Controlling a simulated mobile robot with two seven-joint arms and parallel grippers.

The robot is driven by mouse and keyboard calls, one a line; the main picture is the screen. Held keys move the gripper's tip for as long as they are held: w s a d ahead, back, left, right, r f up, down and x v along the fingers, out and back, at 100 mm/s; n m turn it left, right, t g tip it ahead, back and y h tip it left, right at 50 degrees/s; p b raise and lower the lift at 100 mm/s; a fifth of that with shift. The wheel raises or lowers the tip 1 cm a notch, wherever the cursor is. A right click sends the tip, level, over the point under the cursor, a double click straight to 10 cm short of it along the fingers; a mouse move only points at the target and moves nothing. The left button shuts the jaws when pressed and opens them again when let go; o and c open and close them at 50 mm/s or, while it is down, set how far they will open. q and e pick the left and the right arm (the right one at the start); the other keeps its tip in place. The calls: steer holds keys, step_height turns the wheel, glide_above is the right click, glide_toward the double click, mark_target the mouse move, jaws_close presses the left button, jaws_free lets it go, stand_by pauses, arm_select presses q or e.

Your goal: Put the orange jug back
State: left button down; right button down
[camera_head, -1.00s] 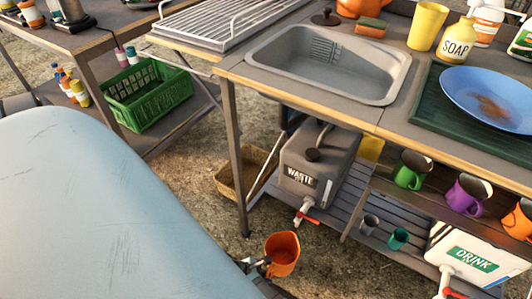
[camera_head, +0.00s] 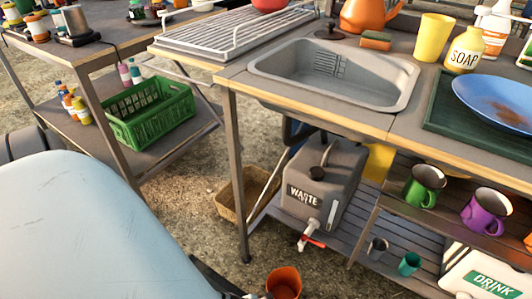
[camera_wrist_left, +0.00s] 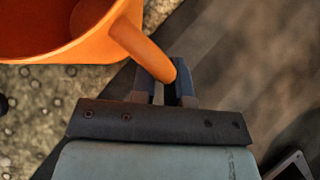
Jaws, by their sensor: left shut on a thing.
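The orange jug (camera_head: 285,276) is at the bottom edge of the head view, in front of the sink counter and its lower edge cut off. In the left wrist view the jug (camera_wrist_left: 60,52) fills the upper left corner, its open mouth partly visible. My left gripper (camera_wrist_left: 167,82) is shut on the jug's handle, with a dark finger on each side of it. In the head view only a small part of this gripper (camera_head: 257,295) shows beside the jug. My right gripper is not in view.
The sink (camera_head: 335,75) is set in the counter, with an orange kettle (camera_head: 367,14) behind. A grey waste canister (camera_head: 322,185) stands on the slatted lower shelf. Green and purple mugs (camera_head: 487,212) are at the right. A green crate (camera_head: 150,118) stands left.

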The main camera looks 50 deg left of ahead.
arm_select(q)
steer(key=c, duration=1.1)
jaws_free()
steer(key=shift+f, duration=0.1)
steer(key=shift+r, duration=0.2)
steer(key=p+v, duration=0.5)
steer(key=v, duration=0.7)
steer(key=shift+p, duration=0.3)
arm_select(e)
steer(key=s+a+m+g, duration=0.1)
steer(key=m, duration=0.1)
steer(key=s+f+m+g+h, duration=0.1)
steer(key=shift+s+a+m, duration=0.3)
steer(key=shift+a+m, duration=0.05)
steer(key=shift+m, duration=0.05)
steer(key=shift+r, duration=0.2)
